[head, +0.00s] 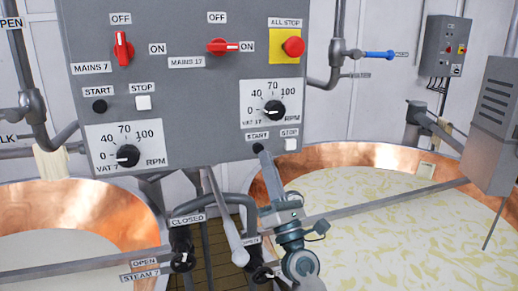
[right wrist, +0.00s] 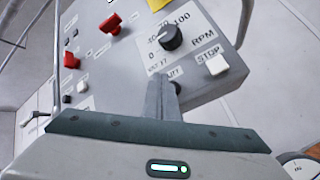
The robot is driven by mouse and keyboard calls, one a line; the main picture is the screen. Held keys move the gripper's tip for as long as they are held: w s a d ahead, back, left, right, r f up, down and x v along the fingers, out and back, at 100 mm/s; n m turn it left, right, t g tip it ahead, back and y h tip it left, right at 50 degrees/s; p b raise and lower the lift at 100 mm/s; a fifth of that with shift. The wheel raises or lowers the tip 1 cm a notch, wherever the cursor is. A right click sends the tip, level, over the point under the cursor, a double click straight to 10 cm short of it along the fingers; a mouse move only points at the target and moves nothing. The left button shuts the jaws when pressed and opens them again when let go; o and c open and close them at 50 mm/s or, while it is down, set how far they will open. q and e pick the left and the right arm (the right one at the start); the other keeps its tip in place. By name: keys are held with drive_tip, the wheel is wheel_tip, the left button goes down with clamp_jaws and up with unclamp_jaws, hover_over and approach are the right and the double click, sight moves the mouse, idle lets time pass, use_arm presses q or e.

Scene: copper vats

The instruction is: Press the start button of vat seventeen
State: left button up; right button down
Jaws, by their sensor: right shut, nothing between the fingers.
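The grey control panel (head: 190,75) hangs ahead. Its right half has the vat 17 speed dial (head: 273,109), set near the low end. Below it are the black start button (head: 258,148) of vat 17 and a white stop button (head: 291,144). My right gripper (head: 264,155) is shut and empty, its tips at the start button's lower right edge. In the right wrist view the shut fingers (right wrist: 161,80) cover part of the black start button (right wrist: 176,88). I cannot tell whether they touch it. My left gripper is not in view.
The red mains 17 switch (head: 222,46) points to ON; the mains 7 switch (head: 123,49) points to OFF. A red all stop button (head: 293,46) sits above right. Vat 7's start button (head: 99,106) is at left. Pipes (head: 205,210) run below the panel, between copper vats.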

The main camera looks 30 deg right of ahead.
drive_tip(key=shift+s+a+p, duration=0.15)
drive_tip(key=shift+s+a, duration=0.05)
drive_tip(key=shift+s, duration=0.65)
drive_tip(key=shift+s+a+p, duration=0.15)
drive_tip(key=shift+s+a, duration=0.05)
drive_tip(key=shift+s, duration=0.6)
